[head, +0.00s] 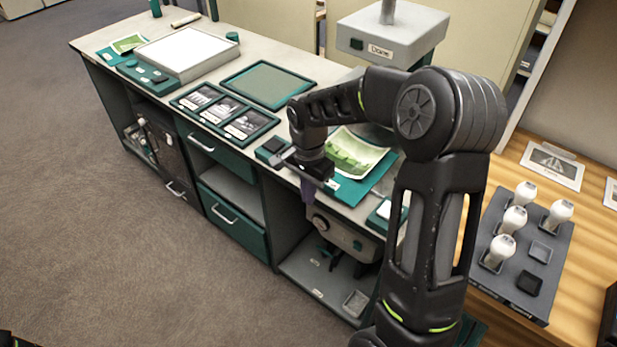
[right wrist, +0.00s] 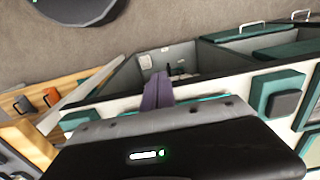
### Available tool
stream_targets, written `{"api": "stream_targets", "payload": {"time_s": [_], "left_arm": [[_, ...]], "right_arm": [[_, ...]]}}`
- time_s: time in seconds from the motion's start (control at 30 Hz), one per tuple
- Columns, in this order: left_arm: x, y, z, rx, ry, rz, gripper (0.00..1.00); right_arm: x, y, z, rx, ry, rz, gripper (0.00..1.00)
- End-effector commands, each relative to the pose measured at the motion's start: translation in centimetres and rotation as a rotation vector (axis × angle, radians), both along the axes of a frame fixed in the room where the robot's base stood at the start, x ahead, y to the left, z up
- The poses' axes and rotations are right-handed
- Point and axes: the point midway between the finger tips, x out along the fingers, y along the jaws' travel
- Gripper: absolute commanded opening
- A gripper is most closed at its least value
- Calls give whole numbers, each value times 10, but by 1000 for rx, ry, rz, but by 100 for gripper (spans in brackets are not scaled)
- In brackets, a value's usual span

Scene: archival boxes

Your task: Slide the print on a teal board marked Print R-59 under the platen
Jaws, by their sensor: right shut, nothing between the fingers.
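A green print (head: 352,152) lies on a teal board (head: 362,187) on the counter. A small white label sits at the board's front left; its text is too small to read. A grey block with a labelled front (head: 392,37), probably the platen, stands behind on a post. My right gripper (head: 309,190) is shut and empty, its purple fingers pointing down by the counter's front edge, left of the board's front corner. Its shut fingers (right wrist: 157,92) also show in the right wrist view. My left gripper is out of view.
A small dark block on a teal base (head: 271,149) sits left of the gripper. Framed pictures (head: 224,113), an empty teal tray (head: 268,84) and a light box (head: 187,52) fill the counter leftward. A rack of white-topped items (head: 536,252) stands right. Open shelves are below.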

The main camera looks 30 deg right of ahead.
Motion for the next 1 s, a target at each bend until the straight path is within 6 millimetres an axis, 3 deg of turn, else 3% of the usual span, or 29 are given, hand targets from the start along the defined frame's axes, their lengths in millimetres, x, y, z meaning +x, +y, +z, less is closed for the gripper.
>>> {"api": "stream_targets", "payload": {"time_s": [0.1,0.27,0.77,1.0], "left_arm": [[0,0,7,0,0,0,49],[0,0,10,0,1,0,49],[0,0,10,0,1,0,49],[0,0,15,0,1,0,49]], "right_arm": [[6,-20,3,-1,0,-4,0],[11,-35,2,-1,-1,-2,0],[13,-43,2,-1,0,-1,0],[27,-89,2,-2,-1,-5,0]]}}
